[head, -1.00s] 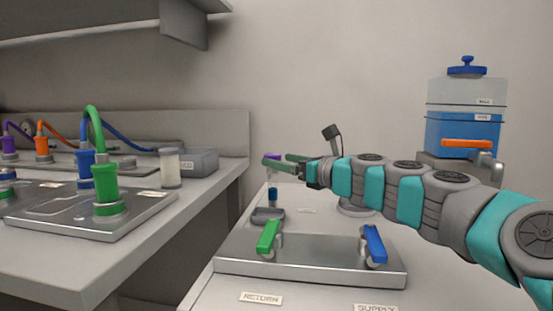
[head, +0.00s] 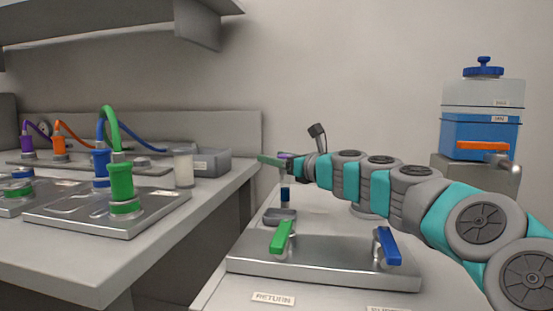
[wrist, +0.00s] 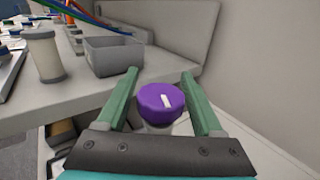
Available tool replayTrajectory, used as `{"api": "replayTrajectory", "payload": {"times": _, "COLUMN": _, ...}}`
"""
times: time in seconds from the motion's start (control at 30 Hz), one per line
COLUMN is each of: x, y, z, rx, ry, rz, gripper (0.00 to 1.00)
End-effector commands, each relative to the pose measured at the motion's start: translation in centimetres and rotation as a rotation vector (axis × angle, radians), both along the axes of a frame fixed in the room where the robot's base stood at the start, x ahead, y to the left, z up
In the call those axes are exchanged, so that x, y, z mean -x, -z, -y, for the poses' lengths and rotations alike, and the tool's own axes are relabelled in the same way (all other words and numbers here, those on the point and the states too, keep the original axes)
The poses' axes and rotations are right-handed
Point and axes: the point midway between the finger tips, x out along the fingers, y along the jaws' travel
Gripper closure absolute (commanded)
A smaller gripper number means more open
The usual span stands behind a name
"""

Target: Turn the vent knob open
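The vent knob (wrist: 162,102) is purple with a white pointer mark on top. In the wrist view it sits between the two green fingers of my gripper (wrist: 161,92), with a visible gap on each side. The fingers are open and not touching it. The mark points up and slightly to the right in that view. In the head view my gripper (head: 270,160) is at the left end of my arm, and only a bit of purple shows behind the fingers; the knob there is mostly hidden.
A green lever (head: 281,237) and a blue lever (head: 388,246) stand on a metal plate (head: 325,270) in front of my arm. A grey bin (wrist: 114,54) and a jar (wrist: 44,55) stand on the bench left of the knob. A wall is close on the right in the wrist view.

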Motion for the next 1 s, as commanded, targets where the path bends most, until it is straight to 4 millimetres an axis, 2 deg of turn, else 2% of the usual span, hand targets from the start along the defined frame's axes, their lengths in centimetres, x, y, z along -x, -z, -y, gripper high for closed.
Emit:
{"api": "replayTrajectory", "payload": {"times": 0.07, "x": 0.0, "y": 0.01, "z": 0.0, "rx": 0.0, "ry": 0.0, "rz": 0.0, "gripper": 0.42}}
{"api": "replayTrajectory", "payload": {"times": 0.57, "x": 0.01, "y": 0.02, "z": 0.0, "rx": 0.0, "ry": 0.0, "rz": 0.0, "gripper": 0.98}}
{"api": "replayTrajectory", "payload": {"times": 0.77, "x": -0.01, "y": -0.15, "z": -0.03, "rx": 0.0, "ry": -0.013, "rz": -0.001, "gripper": 1.0}}
{"api": "replayTrajectory", "payload": {"times": 1.0, "x": 0.11, "y": -0.71, "z": -0.28, "rx": 0.0, "ry": -0.148, "rz": -0.006, "gripper": 1.0}}
